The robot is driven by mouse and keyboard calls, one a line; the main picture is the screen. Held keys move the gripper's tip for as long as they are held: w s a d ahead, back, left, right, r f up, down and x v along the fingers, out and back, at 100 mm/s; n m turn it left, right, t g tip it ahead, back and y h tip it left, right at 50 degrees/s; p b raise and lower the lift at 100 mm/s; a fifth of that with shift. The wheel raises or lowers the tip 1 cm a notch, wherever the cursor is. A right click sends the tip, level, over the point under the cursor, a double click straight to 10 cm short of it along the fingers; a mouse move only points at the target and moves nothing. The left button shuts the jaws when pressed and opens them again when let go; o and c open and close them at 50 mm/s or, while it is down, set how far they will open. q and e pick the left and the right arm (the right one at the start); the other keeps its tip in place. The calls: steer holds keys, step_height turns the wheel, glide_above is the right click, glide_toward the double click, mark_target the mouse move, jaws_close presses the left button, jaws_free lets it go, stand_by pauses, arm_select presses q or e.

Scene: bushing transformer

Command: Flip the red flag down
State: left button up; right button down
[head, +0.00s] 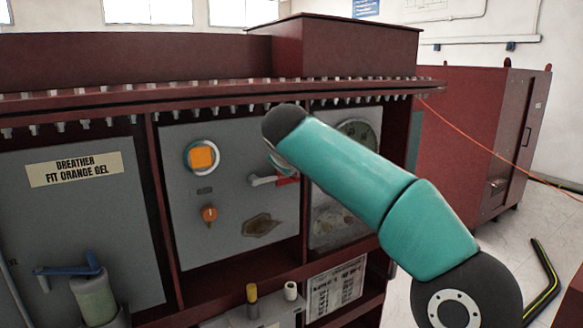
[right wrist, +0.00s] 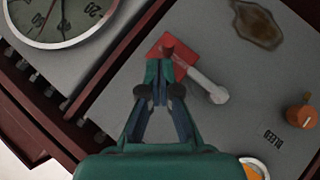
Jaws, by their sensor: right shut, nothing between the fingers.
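The red flag (right wrist: 186,62) is a small red plate on the grey panel, with a grey-white lever (right wrist: 209,88) extending from it. In the head view only a sliver of the red flag (head: 288,180) shows below my right arm, beside the lever (head: 261,181). My right gripper (right wrist: 165,67) is shut and empty, its fingertips overlapping the red flag in the right wrist view. I cannot tell whether they touch it. In the head view my right arm hides most of that gripper. My left gripper is not in view.
A round gauge (right wrist: 62,18) lies beside the flag's panel in the wrist view. A dark red frame post (head: 305,175) divides the panels.

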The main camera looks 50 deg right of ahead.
steer(key=w+d+r+v, duration=0.1)
steer(key=r+v, duration=0.1)
steer(key=v, duration=0.9)
steer(key=shift+s+a+r, duration=0.2)
steer(key=shift+a+r, duration=0.05)
steer(key=shift+r, duration=0.1)
